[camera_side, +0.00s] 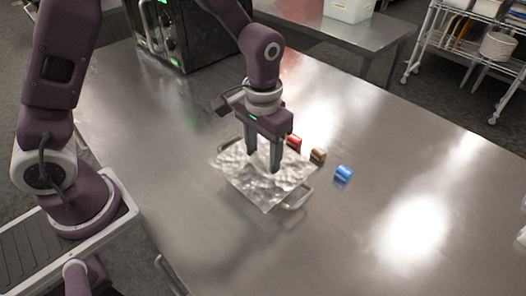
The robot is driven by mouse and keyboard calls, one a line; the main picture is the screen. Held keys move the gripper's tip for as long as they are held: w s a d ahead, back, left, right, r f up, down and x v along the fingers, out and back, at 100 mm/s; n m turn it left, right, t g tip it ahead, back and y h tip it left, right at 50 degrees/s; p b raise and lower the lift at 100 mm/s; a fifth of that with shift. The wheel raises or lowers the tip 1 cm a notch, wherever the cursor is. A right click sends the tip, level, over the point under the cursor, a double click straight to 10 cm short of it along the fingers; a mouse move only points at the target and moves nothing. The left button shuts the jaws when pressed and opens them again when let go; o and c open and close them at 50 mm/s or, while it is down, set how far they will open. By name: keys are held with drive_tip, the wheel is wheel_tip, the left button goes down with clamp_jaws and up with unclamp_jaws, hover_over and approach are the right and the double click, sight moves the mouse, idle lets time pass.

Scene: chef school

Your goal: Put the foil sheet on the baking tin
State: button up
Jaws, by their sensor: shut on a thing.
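A crinkled silver foil sheet (259,191) lies below my gripper (262,161), near the middle of the steel table. My gripper points down with its two fingers at the sheet's upper part, shut on the foil. The baking tin (297,201) shows only as a metal handle at the sheet's right and a rim at its upper left. The sheet covers most of the tin. I cannot tell whether the sheet rests on the tin or hangs just above it.
A red can (294,143), a brown can (318,156) and a blue can (343,173) lie right of the gripper. A black oven-like box (182,35) stands at the back left.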

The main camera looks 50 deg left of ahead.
drive_tip(key=shift+f, duration=0.15)
drive_tip(key=o, duration=1.4)
drive_tip(key=shift+r, duration=3.55)
